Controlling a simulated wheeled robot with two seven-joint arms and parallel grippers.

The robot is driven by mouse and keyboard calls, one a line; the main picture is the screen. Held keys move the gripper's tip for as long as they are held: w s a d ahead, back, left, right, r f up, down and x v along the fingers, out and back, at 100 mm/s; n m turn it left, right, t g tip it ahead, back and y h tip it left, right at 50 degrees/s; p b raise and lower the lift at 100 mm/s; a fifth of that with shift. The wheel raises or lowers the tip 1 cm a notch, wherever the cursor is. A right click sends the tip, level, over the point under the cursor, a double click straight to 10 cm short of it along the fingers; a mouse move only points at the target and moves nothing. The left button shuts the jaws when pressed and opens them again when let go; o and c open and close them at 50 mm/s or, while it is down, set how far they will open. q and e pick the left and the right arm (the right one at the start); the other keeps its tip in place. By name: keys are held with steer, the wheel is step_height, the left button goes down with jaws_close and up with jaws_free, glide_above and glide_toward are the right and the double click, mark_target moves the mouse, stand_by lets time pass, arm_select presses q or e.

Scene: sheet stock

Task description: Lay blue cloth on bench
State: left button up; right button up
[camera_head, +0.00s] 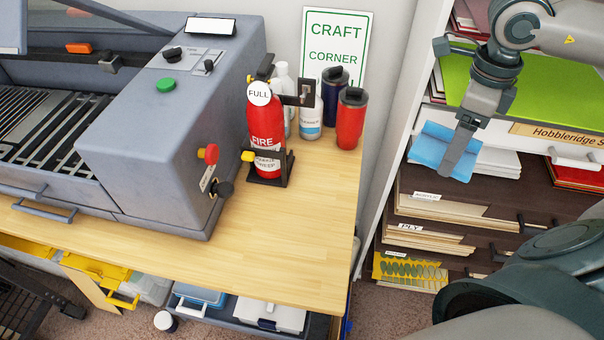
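The blue cloth (427,149) is at the shelf unit on the right, just under the green sheets and beside a white stack. My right gripper (460,158) points down in front of it and covers its right part. The finger overlaps the cloth, but whether it grips the cloth or how far the fingers are apart is hidden. The bench (285,245) has a light wooden top at the left and middle. My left gripper is out of view.
A grey machine (165,140) fills the bench's left. A red fire extinguisher (262,125), bottles and a red tumbler (351,120) stand at its back right. The bench's front right is clear. Shelves hold green sheets (510,85) and a white stack (500,161).

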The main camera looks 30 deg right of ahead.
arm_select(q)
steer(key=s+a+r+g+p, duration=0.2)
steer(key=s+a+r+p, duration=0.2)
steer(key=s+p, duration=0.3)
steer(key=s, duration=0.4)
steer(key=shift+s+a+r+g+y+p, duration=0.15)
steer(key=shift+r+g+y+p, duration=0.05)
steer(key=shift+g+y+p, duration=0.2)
arm_select(e)
steer(key=w+a+f+n, duration=0.1)
steer(key=a+f+n, duration=0.1)
steer(key=a+f, duration=0.3)
steer(key=w+a+f+n, duration=0.1)
steer(key=a+f, duration=0.4)
steer(key=a, duration=0.7)
steer(key=shift+w+n, duration=0.3)
steer(key=shift+n, duration=0.4)
steer(key=shift+w, duration=0.1)
